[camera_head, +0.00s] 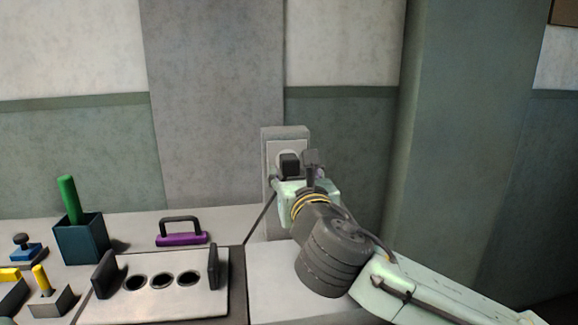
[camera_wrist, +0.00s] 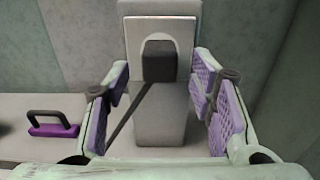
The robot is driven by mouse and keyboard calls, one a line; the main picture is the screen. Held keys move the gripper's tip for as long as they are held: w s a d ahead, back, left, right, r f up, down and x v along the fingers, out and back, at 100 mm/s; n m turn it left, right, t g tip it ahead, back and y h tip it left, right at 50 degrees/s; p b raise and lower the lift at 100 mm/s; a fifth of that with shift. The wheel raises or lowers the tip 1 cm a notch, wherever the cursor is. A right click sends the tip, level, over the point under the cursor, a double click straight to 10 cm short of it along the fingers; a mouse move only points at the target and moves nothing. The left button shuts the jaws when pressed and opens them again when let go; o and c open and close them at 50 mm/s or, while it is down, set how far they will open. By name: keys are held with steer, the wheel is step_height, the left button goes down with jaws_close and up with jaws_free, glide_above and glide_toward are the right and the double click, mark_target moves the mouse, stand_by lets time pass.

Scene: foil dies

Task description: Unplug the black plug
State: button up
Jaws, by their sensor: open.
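The black plug (camera_head: 290,164) sits in a socket on the front of a grey upright post (camera_head: 271,205). In the wrist view the black plug (camera_wrist: 159,61) is a dark block against a pale plate (camera_wrist: 134,40), with a dark cord running down to the lower left. My gripper (camera_wrist: 162,88) is open, its two purple-padded fingers spread to either side, with the plug between and slightly beyond them. The pads appear apart from the plug. In the head view my gripper (camera_head: 285,180) is just below and in front of the plug, and its fingers are mostly hidden.
A purple block with a dark handle (camera_head: 181,232) lies left of the post. Further left are a dark teal box holding a green rod (camera_head: 68,200), a blue-based knob (camera_head: 24,248), yellow pieces (camera_head: 41,279) and a plate with holes (camera_head: 200,298). A wall stands close behind.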

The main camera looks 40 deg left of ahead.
mark_target(291, 169)
steer(key=shift+x, duration=2.1)
jaws_close()
steer(key=shift+s+d, duration=0.1)
stand_by(0.3)
steer(key=shift+v, duration=2.9)
steer(key=shift+r, duration=0.1)
